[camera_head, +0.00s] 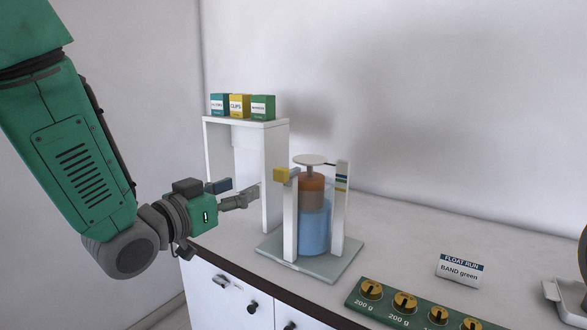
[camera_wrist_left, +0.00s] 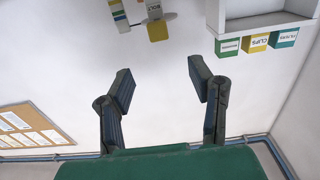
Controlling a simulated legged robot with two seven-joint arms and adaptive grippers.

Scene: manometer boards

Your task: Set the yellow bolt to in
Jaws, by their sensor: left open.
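The yellow bolt (camera_head: 281,175) is a small yellow block at the top of the left white post of the float stand (camera_head: 341,215). The stand holds a blue cylinder (camera_head: 314,230) with an orange-brown float (camera_head: 311,188) and a pale round pan on top. In the left wrist view the yellow bolt (camera_wrist_left: 158,31) is at the top, beyond the fingertips. My left gripper (camera_head: 250,196) is open and empty, left of the bolt and a little lower, apart from it. Its two fingers (camera_wrist_left: 162,75) are spread in the left wrist view. My right gripper is not in view.
A white shelf (camera_head: 250,123) with several small boxes stands behind my left gripper. A green tray (camera_head: 380,309) of brass weights and a FLOAT RUN card (camera_head: 459,270) lie at front right.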

